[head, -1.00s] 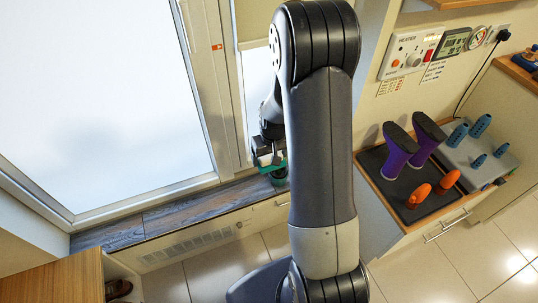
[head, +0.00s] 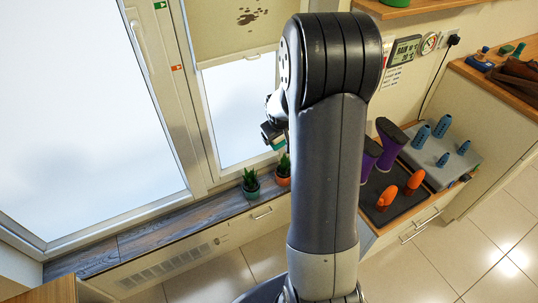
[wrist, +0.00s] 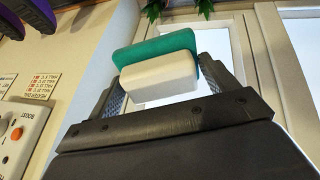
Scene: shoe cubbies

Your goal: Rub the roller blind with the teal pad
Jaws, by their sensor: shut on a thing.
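The roller blind (head: 218,30) is a beige sheet with brown stains near its middle, partly lowered over the narrow window at the top of the head view. My gripper (wrist: 163,78) is shut on the teal pad (wrist: 150,47), which has a white block-shaped backing, in the wrist view. In the head view the pad (head: 279,141) shows as a small teal edge beside my arm, in front of the narrow window and below the blind's lower edge. It is apart from the blind. My arm hides part of the window and the blind's right side.
Two potted plants (head: 251,184) (head: 283,170) stand on the sill (head: 180,223) below the pad. A large window (head: 85,110) is at left. A tray (head: 385,205) with purple boots and orange shoe trees is at right. Wall controls (wrist: 20,135) are near the gripper.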

